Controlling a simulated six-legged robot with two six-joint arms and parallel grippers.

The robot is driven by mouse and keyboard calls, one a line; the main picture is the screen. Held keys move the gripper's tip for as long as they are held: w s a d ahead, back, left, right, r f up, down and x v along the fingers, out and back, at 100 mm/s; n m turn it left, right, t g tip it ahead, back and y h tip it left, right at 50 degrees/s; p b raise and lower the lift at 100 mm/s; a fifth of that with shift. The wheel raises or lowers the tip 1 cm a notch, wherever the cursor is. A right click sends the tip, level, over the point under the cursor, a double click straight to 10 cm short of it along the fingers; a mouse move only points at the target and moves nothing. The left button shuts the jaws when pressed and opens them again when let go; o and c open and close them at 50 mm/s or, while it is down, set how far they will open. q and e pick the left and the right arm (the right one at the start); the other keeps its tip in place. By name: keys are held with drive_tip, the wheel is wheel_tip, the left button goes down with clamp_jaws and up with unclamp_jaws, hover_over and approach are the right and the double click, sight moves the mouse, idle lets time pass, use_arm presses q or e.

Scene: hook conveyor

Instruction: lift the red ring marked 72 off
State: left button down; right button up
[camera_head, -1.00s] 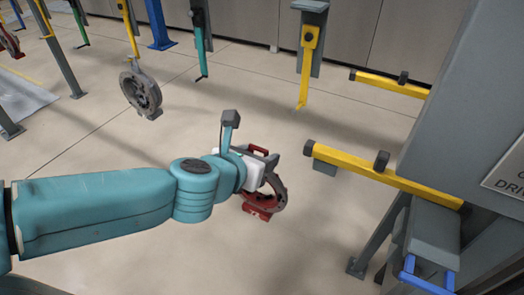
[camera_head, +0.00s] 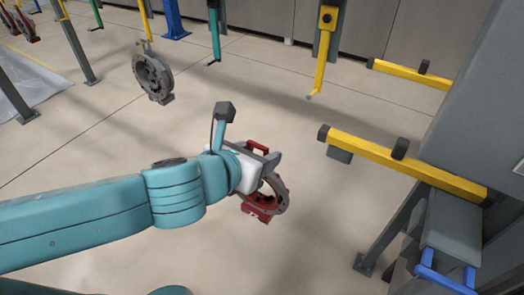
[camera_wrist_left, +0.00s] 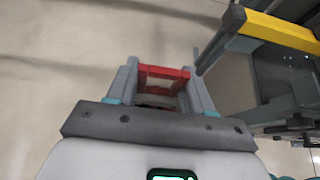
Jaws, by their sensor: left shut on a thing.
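The red ring marked 72 (camera_head: 258,214) hangs from my left gripper (camera_head: 266,160) in the middle of the head view, clear of any hook. It has a grey round body with a red lower block and a red handle on top. In the left wrist view my left gripper (camera_wrist_left: 163,85) is shut on the ring's red handle (camera_wrist_left: 163,72). The rest of the ring is mostly hidden there. My right gripper does not show.
A yellow bar (camera_head: 400,165) on a grey stand is to the right of the ring, with a second yellow bar (camera_head: 410,74) behind it. A grey ring (camera_head: 152,76) hangs from a yellow hook at the left. An empty yellow hook (camera_head: 321,62) hangs at the back. Floor around the ring is clear.

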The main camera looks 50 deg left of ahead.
use_arm(q)
drive_tip(key=s+d+b, duration=0.1)
drive_tip(key=s, duration=0.5)
drive_tip(key=shift+d+b, duration=0.2)
drive_tip(key=shift+b, duration=0.15)
drive_tip(key=shift+w, duration=0.1)
